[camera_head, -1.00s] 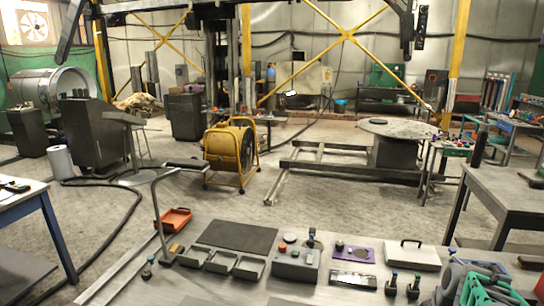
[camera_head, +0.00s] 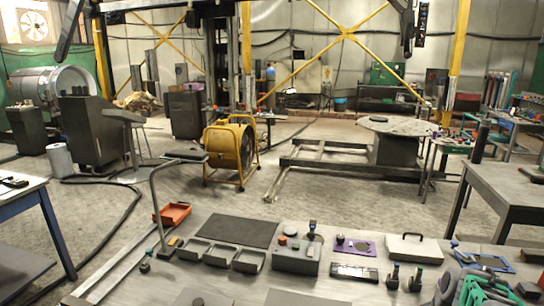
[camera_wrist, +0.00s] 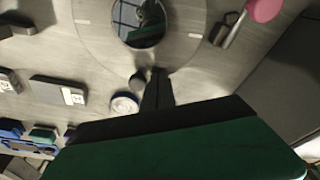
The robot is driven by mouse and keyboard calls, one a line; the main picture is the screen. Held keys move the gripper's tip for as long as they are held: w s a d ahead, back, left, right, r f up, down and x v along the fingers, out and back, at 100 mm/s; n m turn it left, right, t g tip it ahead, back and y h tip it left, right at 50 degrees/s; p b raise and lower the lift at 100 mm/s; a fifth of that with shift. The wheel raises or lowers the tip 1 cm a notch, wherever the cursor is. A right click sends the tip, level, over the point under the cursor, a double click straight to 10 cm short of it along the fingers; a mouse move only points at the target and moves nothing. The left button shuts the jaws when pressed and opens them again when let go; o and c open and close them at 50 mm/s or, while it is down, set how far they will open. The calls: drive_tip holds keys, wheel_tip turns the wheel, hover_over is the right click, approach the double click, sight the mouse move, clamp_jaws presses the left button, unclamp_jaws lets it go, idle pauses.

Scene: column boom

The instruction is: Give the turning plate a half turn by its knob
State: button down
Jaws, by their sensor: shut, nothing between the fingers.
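In the wrist view a broad pale grey round plate (camera_wrist: 95,35) lies at the top, partly cut off by the frame. It has a dark, shiny disc (camera_wrist: 138,28) at its middle and short white marks near its rim. My gripper (camera_wrist: 157,76) is shut and empty, its dark fingertips at the plate's near edge. A small dark rounded piece (camera_wrist: 137,82), perhaps the knob, stands just left of the fingertips; I cannot tell whether they touch.
A white and blue round piece (camera_wrist: 124,104) lies left of the fingers. A pink-ended tool (camera_wrist: 262,10) is at upper right.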

drive_tip(key=shift+s+a+f, duration=0.1)
drive_tip(key=shift+s+f, duration=0.1)
drive_tip(key=shift+f, duration=0.25)
drive_tip(key=shift+d+f, duration=0.15)
drive_tip(key=shift+d, duration=0.4)
drive_tip(key=shift+a, duration=0.5)
drive_tip(key=w+p+v, duration=0.2)
drive_tip(key=p+v, duration=0.3)
drive_tip(key=v, duration=0.4)
drive_tip(key=shift+w+r+p, duration=0.25)
drive_tip(key=shift+r+p, duration=0.05)
drive_tip(key=shift+r, duration=0.15)
drive_tip(key=shift+a, duration=0.1)
